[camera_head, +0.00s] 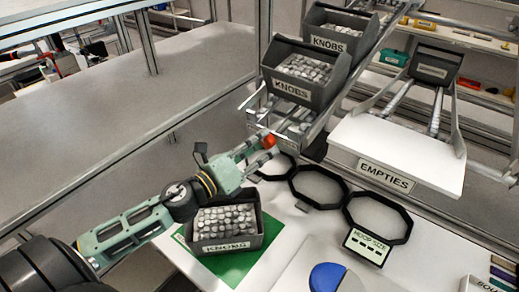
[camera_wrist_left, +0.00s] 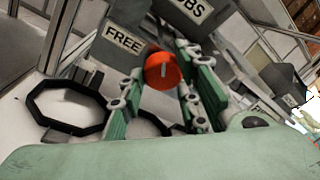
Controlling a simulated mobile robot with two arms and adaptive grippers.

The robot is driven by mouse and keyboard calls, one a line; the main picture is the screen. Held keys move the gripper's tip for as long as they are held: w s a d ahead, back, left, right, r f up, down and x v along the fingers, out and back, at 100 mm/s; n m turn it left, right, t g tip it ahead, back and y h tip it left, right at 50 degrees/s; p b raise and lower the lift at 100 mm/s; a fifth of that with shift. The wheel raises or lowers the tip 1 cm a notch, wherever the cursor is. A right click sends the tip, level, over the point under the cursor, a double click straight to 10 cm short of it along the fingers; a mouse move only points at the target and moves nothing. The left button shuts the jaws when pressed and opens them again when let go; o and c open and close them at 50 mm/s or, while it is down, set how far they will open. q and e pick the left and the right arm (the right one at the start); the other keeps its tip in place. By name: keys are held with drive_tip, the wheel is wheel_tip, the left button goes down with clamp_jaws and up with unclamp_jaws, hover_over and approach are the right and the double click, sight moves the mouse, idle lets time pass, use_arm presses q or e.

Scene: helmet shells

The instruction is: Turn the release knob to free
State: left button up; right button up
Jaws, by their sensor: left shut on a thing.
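The release knob (camera_head: 269,141) is a small red-orange cylinder at the front of the sloped rack. It also shows in the left wrist view (camera_wrist_left: 162,71), with a short pale mark on its face. A white FREE label (camera_wrist_left: 124,38) is just above and left of it. My left gripper (camera_head: 263,142) reaches in from the left over the grey bin. In the left wrist view its green fingers (camera_wrist_left: 161,76) are on either side of the knob, shut on it. My right gripper is not in view.
A KNOBS bin (camera_head: 225,245) full of pale knobs stands on a green mat (camera_head: 236,272) below my left arm. More KNOBS bins (camera_head: 291,90) sit on the rack. Black hoops (camera_head: 380,238) and a HOOP SIZE sign (camera_head: 367,245) are to the right, below the EMPTIES shelf (camera_head: 400,145).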

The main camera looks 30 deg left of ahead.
use_arm(q)
drive_tip(key=shift+a+f+n+b, duration=0.15)
drive_tip(key=shift+f+n+b, duration=0.3)
drive_tip(key=shift+n, duration=0.45)
drive_tip(key=shift+n+h, duration=0.3)
drive_tip(key=shift+n, duration=0.1)
drive_tip(key=o, duration=1)
drive_tip(key=shift+f, duration=0.1)
drive_tip(key=shift+r, duration=0.2)
drive_tip(key=v, duration=1.2)
drive_tip(key=shift+f, duration=0.1)
